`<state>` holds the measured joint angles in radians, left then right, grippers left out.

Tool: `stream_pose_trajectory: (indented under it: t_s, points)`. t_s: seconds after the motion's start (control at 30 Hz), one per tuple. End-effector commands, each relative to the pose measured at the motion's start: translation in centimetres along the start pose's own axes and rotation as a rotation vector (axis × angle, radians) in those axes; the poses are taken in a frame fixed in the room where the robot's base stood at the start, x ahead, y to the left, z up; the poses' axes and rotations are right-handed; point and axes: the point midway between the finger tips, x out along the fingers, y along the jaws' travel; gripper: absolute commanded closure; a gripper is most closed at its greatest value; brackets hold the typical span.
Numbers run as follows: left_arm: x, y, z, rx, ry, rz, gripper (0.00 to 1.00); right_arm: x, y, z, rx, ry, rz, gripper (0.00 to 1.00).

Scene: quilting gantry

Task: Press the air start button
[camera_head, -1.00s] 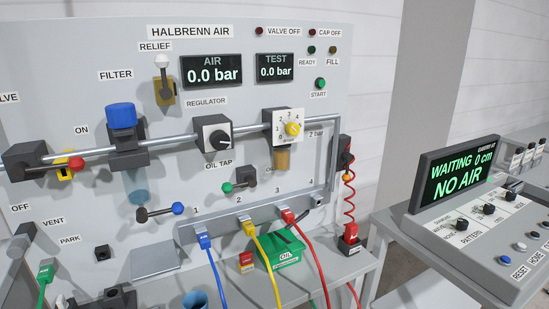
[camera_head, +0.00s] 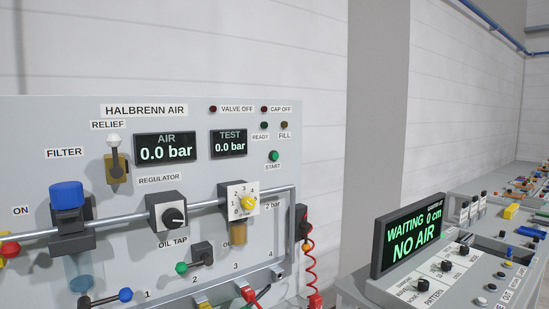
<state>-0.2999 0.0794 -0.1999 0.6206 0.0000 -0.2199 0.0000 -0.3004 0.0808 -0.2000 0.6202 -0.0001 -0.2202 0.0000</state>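The green start button (camera_head: 274,156) sits on the upper right of the grey air panel (camera_head: 50,125), above its START label. The READY (camera_head: 264,125), FILL (camera_head: 284,125), VALVE OFF (camera_head: 213,109) and CAP OFF (camera_head: 264,109) lamps above it look dark. The AIR display (camera_head: 166,147) and the TEST display (camera_head: 229,144) both read 0.0 bar. Neither of my grippers shows in the head view.
A pipe with a regulator (camera_head: 167,213), a blue-capped filter (camera_head: 67,196) and a yellow-knob dial (camera_head: 249,203) runs across the panel below the button. A console screen (camera_head: 409,236) at right reads WAITING 0 cm, NO AIR. The wall in front of the button is unobstructed.

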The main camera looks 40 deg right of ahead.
Motion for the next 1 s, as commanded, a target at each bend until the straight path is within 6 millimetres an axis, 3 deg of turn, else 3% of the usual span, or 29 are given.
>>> stream_pose_trajectory:
  t_s: [0.07,0.53,1.0]
  points:
    - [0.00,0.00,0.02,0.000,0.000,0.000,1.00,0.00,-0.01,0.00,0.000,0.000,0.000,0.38]
    - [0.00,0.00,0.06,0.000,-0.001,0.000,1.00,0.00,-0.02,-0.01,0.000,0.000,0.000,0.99]
    - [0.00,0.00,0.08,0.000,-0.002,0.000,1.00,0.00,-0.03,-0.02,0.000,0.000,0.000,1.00]
